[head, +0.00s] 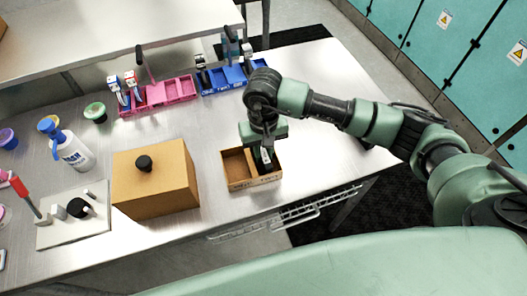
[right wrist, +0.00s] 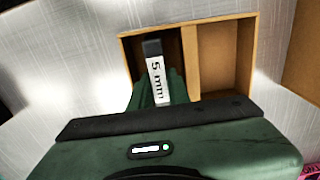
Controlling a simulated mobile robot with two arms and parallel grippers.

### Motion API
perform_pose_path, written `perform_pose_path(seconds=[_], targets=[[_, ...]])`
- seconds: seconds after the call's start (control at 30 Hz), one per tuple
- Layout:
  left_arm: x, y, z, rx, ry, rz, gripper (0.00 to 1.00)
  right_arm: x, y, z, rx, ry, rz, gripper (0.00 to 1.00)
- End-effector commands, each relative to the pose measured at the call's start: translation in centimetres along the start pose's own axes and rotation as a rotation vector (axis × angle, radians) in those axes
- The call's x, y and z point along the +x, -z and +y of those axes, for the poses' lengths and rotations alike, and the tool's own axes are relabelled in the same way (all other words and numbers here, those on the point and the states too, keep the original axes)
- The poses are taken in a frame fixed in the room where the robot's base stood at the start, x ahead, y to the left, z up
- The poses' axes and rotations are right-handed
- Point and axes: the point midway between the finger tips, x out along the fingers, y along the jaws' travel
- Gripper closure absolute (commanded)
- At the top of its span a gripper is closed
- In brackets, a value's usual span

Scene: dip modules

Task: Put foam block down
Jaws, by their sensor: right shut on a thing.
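The foam block appears to be the small dark piece with a white label reading "5 mm" (right wrist: 157,78); its label also shows in the head view (head: 266,156). My right gripper (head: 265,150) points down and is shut on it. In the right wrist view, the green fingers (right wrist: 158,92) sit around the block. It is at the right compartment of an open two-compartment cardboard box (head: 254,184). The block's lower end is hidden, so I cannot tell whether it touches the box floor. The left compartment looks empty. My left gripper is not in view.
A closed brown box with a black knob (head: 155,190) stands left of the open box. Behind are a pink rack (head: 158,98) and a blue rack (head: 222,80). A white bottle (head: 75,152) and a pale board (head: 72,225) are at left.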

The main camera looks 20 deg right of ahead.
Motion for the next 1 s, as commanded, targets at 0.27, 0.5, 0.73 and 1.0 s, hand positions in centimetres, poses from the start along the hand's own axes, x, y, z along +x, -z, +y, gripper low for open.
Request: perform_pose_path(seconds=[0.27, 0.5, 0.73, 1.0], targets=[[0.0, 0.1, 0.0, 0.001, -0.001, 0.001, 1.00, 0.0, 0.0, 0.0, 0.000, 0.000, 0.000, 0.74], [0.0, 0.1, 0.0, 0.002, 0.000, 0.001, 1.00, -0.7, 0.1, 0.0, 0.000, 0.001, 0.003, 0.74], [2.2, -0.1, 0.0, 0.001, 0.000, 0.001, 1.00, -5.1, 0.2, 0.0, -0.002, 0.000, 0.008, 0.74], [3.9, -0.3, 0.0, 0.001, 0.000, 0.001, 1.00, -10.4, 0.1, 0.0, -0.001, 0.000, 0.005, 0.74]])
